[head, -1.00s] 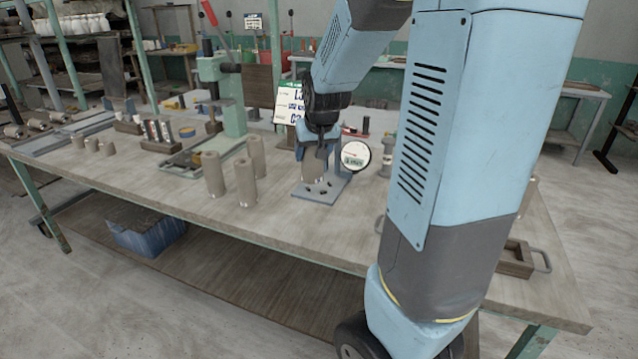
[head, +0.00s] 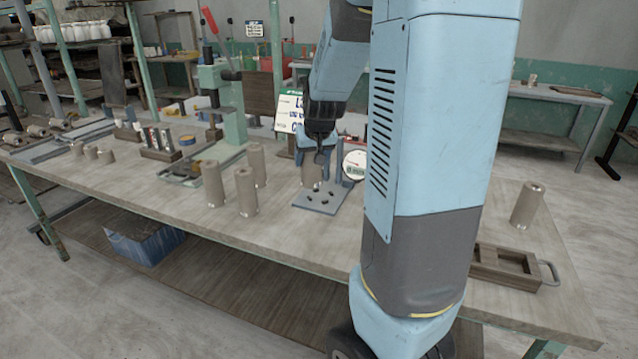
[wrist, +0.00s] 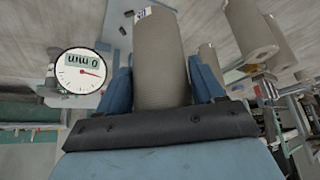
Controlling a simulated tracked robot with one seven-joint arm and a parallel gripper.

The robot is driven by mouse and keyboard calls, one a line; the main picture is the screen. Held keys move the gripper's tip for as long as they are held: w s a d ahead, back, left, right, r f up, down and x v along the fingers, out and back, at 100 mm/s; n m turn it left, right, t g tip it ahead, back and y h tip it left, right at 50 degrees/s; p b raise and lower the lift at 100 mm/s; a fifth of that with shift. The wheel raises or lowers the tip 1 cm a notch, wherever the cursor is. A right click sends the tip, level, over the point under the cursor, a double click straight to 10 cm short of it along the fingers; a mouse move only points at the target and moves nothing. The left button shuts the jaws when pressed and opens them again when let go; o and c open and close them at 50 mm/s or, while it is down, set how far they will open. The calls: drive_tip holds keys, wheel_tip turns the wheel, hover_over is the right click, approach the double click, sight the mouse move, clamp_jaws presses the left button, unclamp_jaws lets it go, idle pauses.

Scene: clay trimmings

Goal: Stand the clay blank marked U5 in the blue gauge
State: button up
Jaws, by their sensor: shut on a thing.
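My gripper (head: 318,168) is shut on a grey-brown cylindrical clay blank (wrist: 160,62) at the blue gauge. The blank also shows between the fingers in the head view (head: 310,176), over the back part of the gauge's base plate (head: 318,202). A small white label sits at its far end in the wrist view; I cannot read it surely. The gauge's round dial (head: 355,165) stands beside the blank; in the wrist view the dial (wrist: 82,72) is upside down and seems to read 0 mm. Whether the blank touches the plate is hidden.
Several similar blanks (head: 246,192) stand left of the gauge, close to it. A green press (head: 228,105) is behind them. Another blank (head: 527,205) and a wooden tray (head: 505,268) are at the right end of the table (head: 150,210). My arm covers the table's middle right.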

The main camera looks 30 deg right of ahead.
drive_tip(key=shift+w+d+f, duration=1.3)
drive_tip(key=shift+w+f, duration=0.1)
drive_tip(key=shift+f, duration=0.55)
drive_tip(key=shift+w+d+f, duration=1.3)
drive_tip(key=shift+w+f, duration=0.05)
drive_tip(key=shift+f, duration=0.65)
drive_tip(key=shift+w+d+f, duration=1.3)
drive_tip(key=shift+w+f, duration=0.1)
drive_tip(key=shift+f, duration=0.55)
drive_tip(key=o, duration=1.5)
